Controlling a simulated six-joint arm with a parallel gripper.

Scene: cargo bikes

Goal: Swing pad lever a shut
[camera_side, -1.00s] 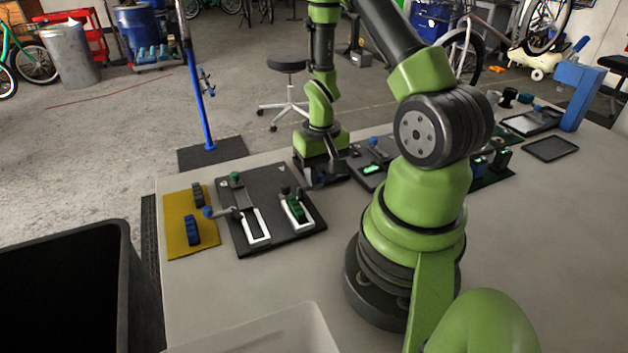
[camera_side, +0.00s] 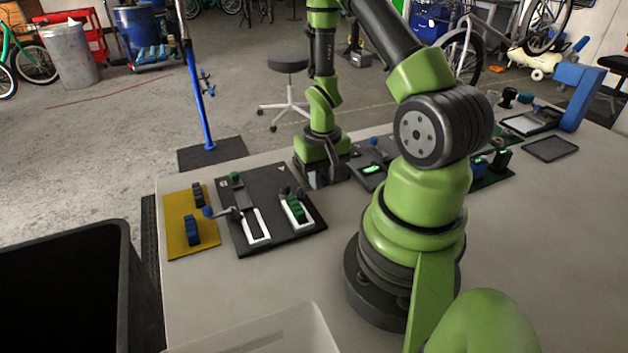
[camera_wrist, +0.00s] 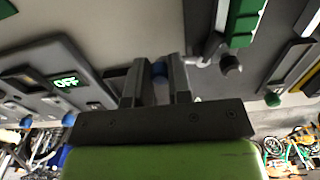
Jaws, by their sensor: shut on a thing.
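A dark board (camera_side: 274,245) carries two white-framed slots. Its right slot holds a green pad (camera_side: 296,208), also seen in the wrist view (camera_wrist: 243,22). A grey lever (camera_wrist: 203,58) reaches from beside that pad to a blue knob (camera_wrist: 159,70). My gripper (camera_wrist: 158,77) is shut on the blue knob, one finger on each side. In the side view my gripper (camera_side: 312,182) is low at the board's upper right corner and hides the knob. The left slot's lever (camera_side: 228,211) points left with a blue knob (camera_side: 208,211). I cannot read which lever is a.
A yellow mat (camera_side: 180,244) with blue and dark blocks lies left of the board. A panel with a lit green OFF display (camera_wrist: 66,81) is close beside my gripper. A black bin (camera_side: 75,260) stands at the left.

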